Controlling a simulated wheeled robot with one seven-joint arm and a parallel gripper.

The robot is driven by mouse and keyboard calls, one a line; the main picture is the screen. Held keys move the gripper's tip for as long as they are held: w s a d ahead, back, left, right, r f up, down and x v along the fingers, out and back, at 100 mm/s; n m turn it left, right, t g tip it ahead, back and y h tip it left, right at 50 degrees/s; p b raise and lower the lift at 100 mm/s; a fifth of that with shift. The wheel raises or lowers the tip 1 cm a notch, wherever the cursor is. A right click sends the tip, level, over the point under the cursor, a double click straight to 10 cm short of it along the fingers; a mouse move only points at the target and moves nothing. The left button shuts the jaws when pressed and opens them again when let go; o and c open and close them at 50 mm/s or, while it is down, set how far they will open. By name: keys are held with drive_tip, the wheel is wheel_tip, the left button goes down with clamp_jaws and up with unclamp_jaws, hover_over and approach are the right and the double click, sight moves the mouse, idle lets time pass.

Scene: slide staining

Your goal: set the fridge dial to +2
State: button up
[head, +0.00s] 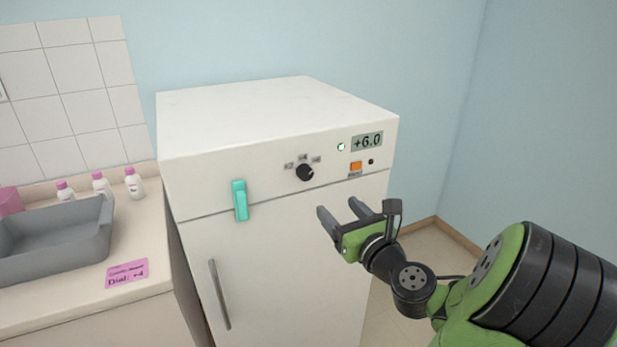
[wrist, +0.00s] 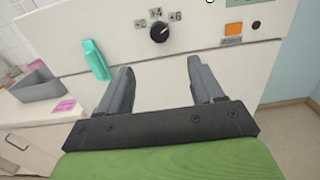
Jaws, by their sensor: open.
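The white fridge (head: 270,240) stands in the middle of the head view. Its black round dial (head: 305,172) is on the upper front panel, with small grey labels around it. In the wrist view the dial (wrist: 159,32) has labels that look like +2 at left, +4 at top and +6 at right. A pale mark on the knob seems to point toward the upper right. The display (head: 367,141) reads +6.0. My gripper (head: 342,210) is open and empty, in front of the fridge, below and to the right of the dial, not touching it.
A teal handle or clip (head: 240,200) sits left of the dial. An orange button (head: 356,166) is right of it, below the display. A long grey door handle (head: 219,294) is lower left. A counter with a grey basin (head: 60,240), bottles and a pink note (head: 127,273) stands left.

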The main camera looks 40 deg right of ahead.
sight(307, 176)
drive_tip(key=p+x, duration=0.9)
drive_tip(key=x, duration=0.4)
drive_tip(key=shift+w+a+r, duration=0.1)
drive_tip(key=shift+w, duration=0.15)
drive_tip(key=shift+w+d, duration=0.2)
drive_tip(key=shift+w, duration=0.35)
drive_tip(key=c, duration=1)
drive_tip(key=shift+c, duration=0.3)
